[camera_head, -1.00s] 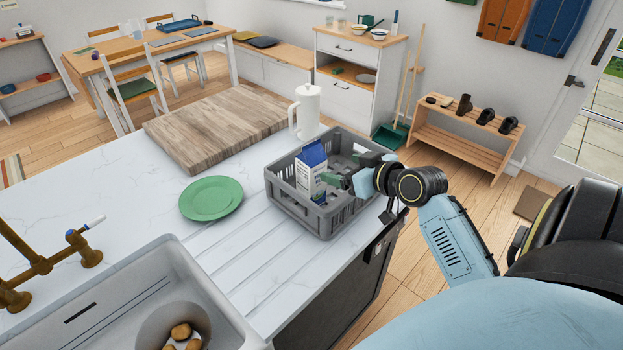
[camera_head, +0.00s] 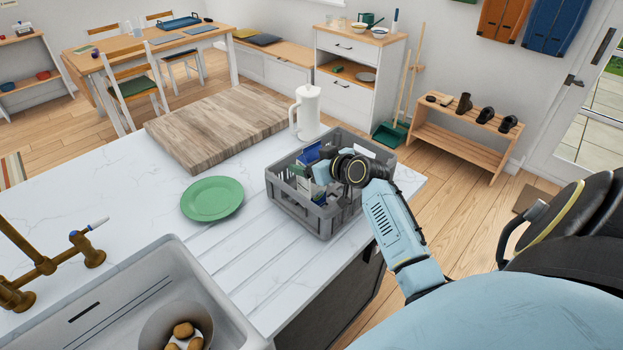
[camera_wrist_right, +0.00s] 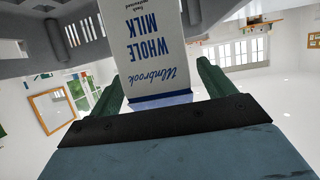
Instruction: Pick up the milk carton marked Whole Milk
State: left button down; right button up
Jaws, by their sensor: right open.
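The milk carton (camera_head: 309,154), white with a blue top, stands in the grey crate (camera_head: 325,222) on the counter, partly hidden by my right gripper and wrist. In the right wrist view the carton (camera_wrist_right: 150,48) shows the words "Whole Milk" upside down. My right gripper (camera_head: 314,178) is inside the crate at the carton. In the right wrist view its green fingers (camera_wrist_right: 158,80) are apart, one to each side of the carton; I cannot tell whether they touch it. My left gripper is not in view.
A white jug (camera_head: 307,112) stands just behind the crate. A wooden board (camera_head: 215,128) and a green plate (camera_head: 212,198) lie to its left. The sink (camera_head: 150,270) is at the front left. The counter edge runs to the right of the crate.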

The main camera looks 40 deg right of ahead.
jog(key=shift+w, duration=0.1)
grip_shut()
jog(key=shift+d+r, duration=0.1)
jog(key=shift+r, duration=0.1)
dwell(0.6)
